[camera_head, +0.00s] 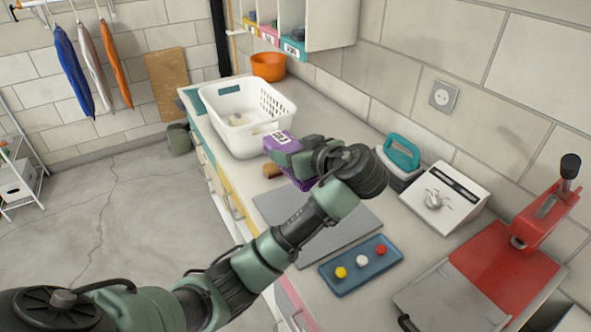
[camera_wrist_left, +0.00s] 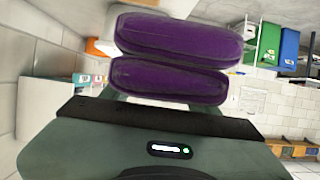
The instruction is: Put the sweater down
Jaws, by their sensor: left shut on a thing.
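The sweater (camera_head: 275,144) is a purple folded bundle with a white label on its upper side. In the left wrist view the sweater (camera_wrist_left: 180,38) shows as two thick rounded purple folds close in front of the camera. My left gripper (camera_head: 288,160) is shut on it and hides part of it in the head view. The sweater appears over the counter, between the white laundry basket (camera_head: 284,118) and a grey flat mat (camera_head: 345,233). I cannot tell whether it touches the counter. My right gripper is not in view.
A brown object (camera_head: 271,171) lies beside the mat. A blue tray (camera_head: 340,290) with coloured buttons, a teal iron (camera_head: 402,155), a white device (camera_head: 445,200) and a red press (camera_head: 505,275) stand nearby. An orange bowl (camera_head: 268,66) is behind the basket.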

